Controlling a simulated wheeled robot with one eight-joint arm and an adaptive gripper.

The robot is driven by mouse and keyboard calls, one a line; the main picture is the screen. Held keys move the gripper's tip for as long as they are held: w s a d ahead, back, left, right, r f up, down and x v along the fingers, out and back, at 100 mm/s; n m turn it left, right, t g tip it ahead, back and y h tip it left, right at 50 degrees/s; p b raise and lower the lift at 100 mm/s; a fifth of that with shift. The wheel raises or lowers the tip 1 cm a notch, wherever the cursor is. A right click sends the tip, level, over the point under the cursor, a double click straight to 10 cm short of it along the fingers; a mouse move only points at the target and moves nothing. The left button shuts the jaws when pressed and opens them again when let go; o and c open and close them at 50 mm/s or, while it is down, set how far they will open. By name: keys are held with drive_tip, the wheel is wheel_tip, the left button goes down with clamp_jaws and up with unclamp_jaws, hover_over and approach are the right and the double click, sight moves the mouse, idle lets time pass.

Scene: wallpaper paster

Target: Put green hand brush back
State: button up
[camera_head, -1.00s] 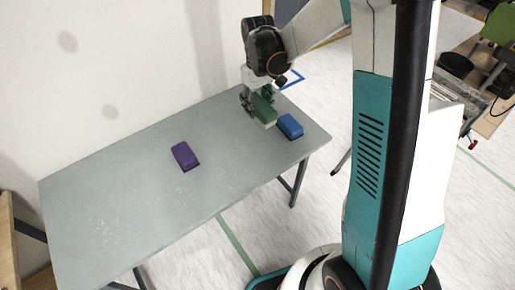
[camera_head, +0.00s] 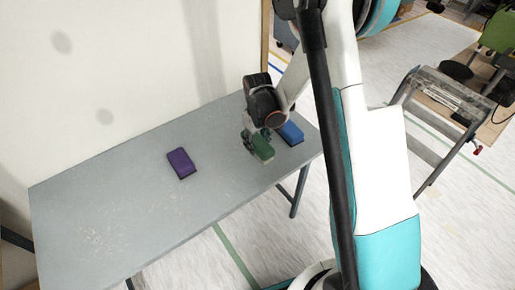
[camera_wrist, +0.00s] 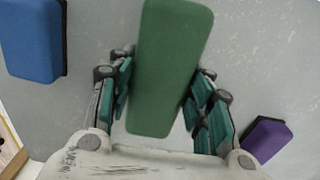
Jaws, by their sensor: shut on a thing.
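The green hand brush (camera_head: 261,149) is in my gripper (camera_head: 250,138), over the right part of the grey table in the head view. In the wrist view the green brush (camera_wrist: 168,70) lies between the two finger pads of my gripper (camera_wrist: 160,95), which is shut on its sides. The brush's underside is hidden in the wrist view. I cannot tell exactly how far it is above the table.
A blue brush (camera_head: 291,133) lies on the grey table (camera_head: 110,215) close to the right of my gripper. A purple brush (camera_head: 181,162) lies further left. Bare tabletop separates purple and green. A wall (camera_head: 110,80) stands behind the table.

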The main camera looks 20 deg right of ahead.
drive_tip(key=shift+f+b, duration=0.45)
drive_tip(key=shift+f, duration=0.95)
drive_tip(key=shift+f, duration=0.1)
drive_tip(key=shift+f+b, duration=0.25)
drive_tip(key=shift+b, duration=0.1)
drive_tip(key=o, duration=1.1)
drive_tip(key=shift+r, duration=0.15)
